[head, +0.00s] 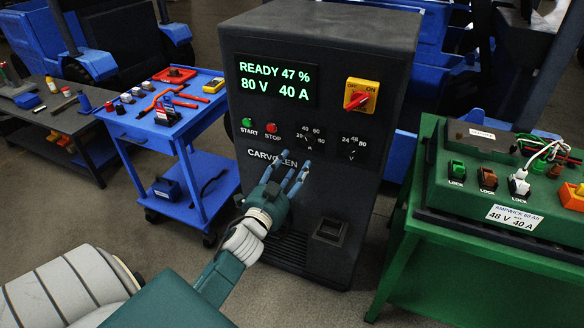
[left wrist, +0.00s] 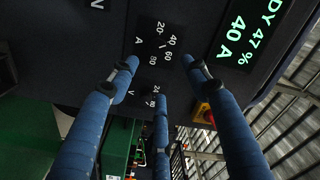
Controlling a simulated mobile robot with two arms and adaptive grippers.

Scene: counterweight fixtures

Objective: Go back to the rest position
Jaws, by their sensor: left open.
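My left gripper (head: 284,180) is in front of the lower front panel of the black charger cabinet (head: 318,190). Its blue fingers are spread open with nothing between them. In the left wrist view the open fingers (left wrist: 155,100) point at the panel with the current dial (left wrist: 158,48) and the voltage dial. I cannot tell whether a fingertip touches the panel. The charger display (head: 278,80) reads READY 47 %, 80 V, 40 A. A yellow and red ON/OFF switch (head: 360,96) sits to its right. My right gripper is not in view.
A blue tool cart (head: 150,135) stands left of the cabinet. A dark workbench (head: 50,122) with bottles is at the far left. A green stand (head: 450,250) carries a green battery unit (head: 480,205) with connectors at right. Blue vehicles stand behind. Bare floor shows between cart and cabinet.

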